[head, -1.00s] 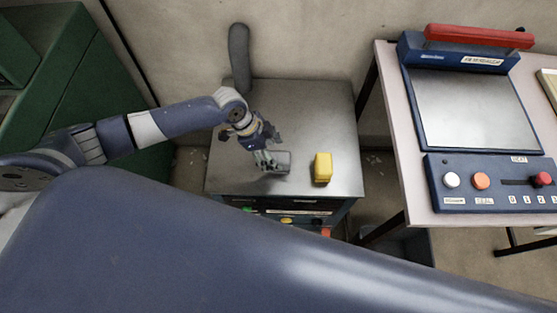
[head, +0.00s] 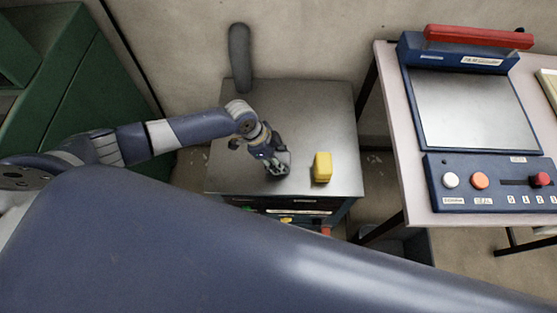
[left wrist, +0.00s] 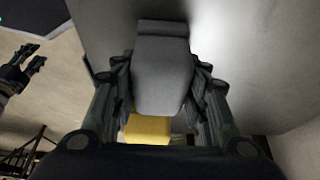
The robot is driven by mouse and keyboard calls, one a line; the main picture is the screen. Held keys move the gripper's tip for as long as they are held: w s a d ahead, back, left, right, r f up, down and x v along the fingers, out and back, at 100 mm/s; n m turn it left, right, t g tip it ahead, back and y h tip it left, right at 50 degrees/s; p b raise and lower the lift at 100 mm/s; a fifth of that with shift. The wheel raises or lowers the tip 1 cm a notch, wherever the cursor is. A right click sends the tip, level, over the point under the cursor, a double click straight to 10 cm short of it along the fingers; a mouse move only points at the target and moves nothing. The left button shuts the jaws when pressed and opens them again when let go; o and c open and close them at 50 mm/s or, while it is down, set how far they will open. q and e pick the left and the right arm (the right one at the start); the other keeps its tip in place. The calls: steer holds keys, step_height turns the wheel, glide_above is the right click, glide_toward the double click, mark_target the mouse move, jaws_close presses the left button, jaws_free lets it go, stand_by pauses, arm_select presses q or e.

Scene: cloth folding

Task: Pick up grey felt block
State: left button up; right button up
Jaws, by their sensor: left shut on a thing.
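The grey felt block (left wrist: 163,72) sits between the two fingers of my left gripper (left wrist: 160,100) in the left wrist view. The fingers are shut on it from both sides. In the head view my left gripper (head: 279,170) is low over the front middle of the metal-topped cabinet (head: 310,110), and it mostly hides the block. I cannot tell whether the block touches the top. A dark gripper (left wrist: 24,68), apparently my right one, shows at the left edge of the left wrist view; its jaw state is unclear.
A yellow block (head: 322,167) stands just right of my left gripper; it also shows beyond the fingers in the left wrist view (left wrist: 147,128). A dark grey upright handle (head: 239,57) rises at the cabinet's back. A table (head: 393,120) with a blue press (head: 407,48) stands at right.

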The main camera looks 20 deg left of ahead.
mark_target(280, 160)
arm_select(q)
steer(key=shift+r, duration=0.85)
steer(key=shift+s+a+r, duration=0.1)
steer(key=shift+s+r, duration=0.15)
steer(key=shift+r, duration=0.25)
steer(key=shift+s+r, duration=0.2)
steer(key=shift+r, duration=0.25)
steer(key=s+r, duration=0.1)
steer(key=s, duration=1.4)
steer(key=shift+a+r+b, duration=0.2)
steer(key=shift+r+b, duration=0.05)
steer(key=shift+b, duration=0.2)
